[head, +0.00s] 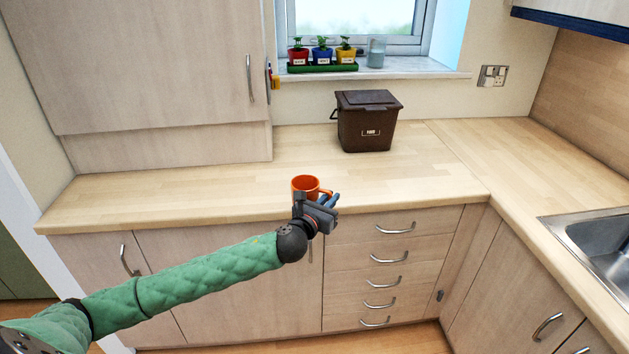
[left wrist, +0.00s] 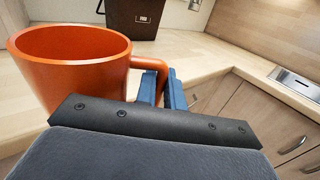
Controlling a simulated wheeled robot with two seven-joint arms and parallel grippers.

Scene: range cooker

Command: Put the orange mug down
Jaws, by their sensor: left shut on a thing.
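The orange mug (head: 306,186) is upright at the front edge of the wooden worktop (head: 230,180) in the head view. My left gripper (head: 331,200) is shut on the mug's handle, at the mug's right side. In the left wrist view the mug (left wrist: 72,62) fills the left part, with its handle (left wrist: 150,66) reaching to the blue fingers (left wrist: 173,90). I cannot tell whether the mug's base touches the worktop, as the gripper hides part of it. My right gripper is not in view.
A dark brown lidded bin (head: 367,124) stands behind the mug to the right. Small potted plants (head: 322,53) and a glass (head: 376,53) are on the windowsill. A sink (head: 597,240) is at the right. The worktop left of the mug is clear. Drawers (head: 390,262) are below.

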